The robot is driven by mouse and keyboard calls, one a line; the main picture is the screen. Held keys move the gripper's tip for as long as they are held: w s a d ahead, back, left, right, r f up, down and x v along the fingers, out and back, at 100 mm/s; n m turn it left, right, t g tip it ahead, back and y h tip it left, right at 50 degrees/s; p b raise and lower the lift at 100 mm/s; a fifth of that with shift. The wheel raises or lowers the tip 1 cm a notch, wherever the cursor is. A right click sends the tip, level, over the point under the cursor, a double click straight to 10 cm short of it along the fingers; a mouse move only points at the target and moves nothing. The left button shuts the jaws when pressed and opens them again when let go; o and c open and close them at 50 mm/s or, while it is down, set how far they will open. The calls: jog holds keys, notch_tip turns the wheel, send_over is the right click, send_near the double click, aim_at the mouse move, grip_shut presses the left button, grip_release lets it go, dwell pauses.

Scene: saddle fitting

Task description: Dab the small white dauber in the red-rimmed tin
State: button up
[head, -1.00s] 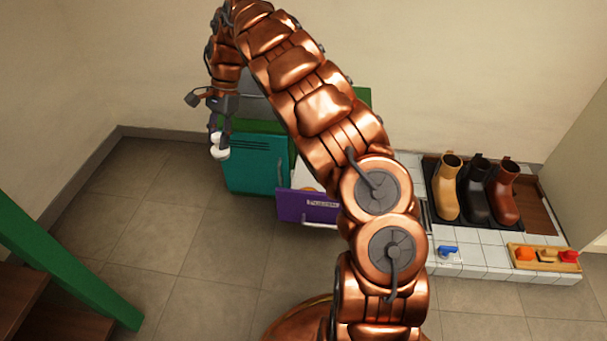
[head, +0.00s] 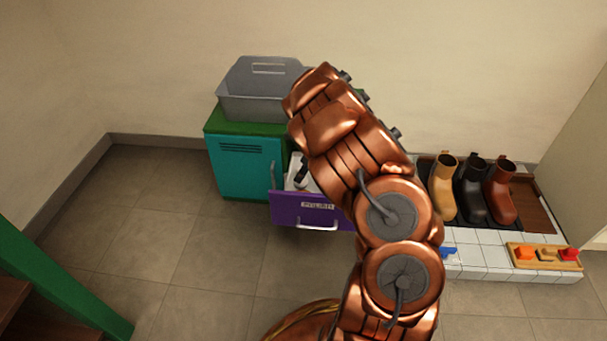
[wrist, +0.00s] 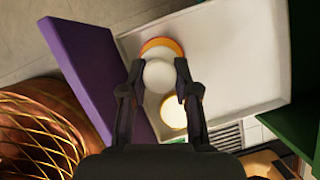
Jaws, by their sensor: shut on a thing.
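In the wrist view my gripper (wrist: 159,70) is shut on the small white dauber (wrist: 158,78), a round white head between the fingertips. The dauber is above the open drawer (wrist: 235,50). A tin with an orange-looking rim (wrist: 162,43) is partly hidden behind the dauber's head. A second tin, pale with a yellow rim (wrist: 174,113), lies nearer the palm. No clearly red rim shows, and I cannot tell whether the dauber touches a tin. In the head view my arm hides most of the gripper and the tins.
The purple drawer front (head: 290,212) stands pulled out of the teal cabinet (head: 238,170). A grey bin (head: 262,100) sits on the cabinet. Several boots (head: 472,190) and a wooden tray (head: 520,258) of coloured items are at right.

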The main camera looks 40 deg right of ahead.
aim_at(304, 188)
jog(key=shift+s+d+f, duration=0.1)
jog(key=shift+d+f, duration=0.1)
jog(key=shift+f, duration=0.05)
jog(key=shift+f+b, duration=1.8)
jog(key=shift+f, duration=1)
jog(key=shift+f+b, duration=0.3)
jog(key=shift+f, duration=0.3)
jog(key=shift+r, duration=0.15)
jog(key=shift+r+p, duration=2.05)
jog(key=shift+r, duration=1.35)
jog(key=shift+a, duration=0.1)
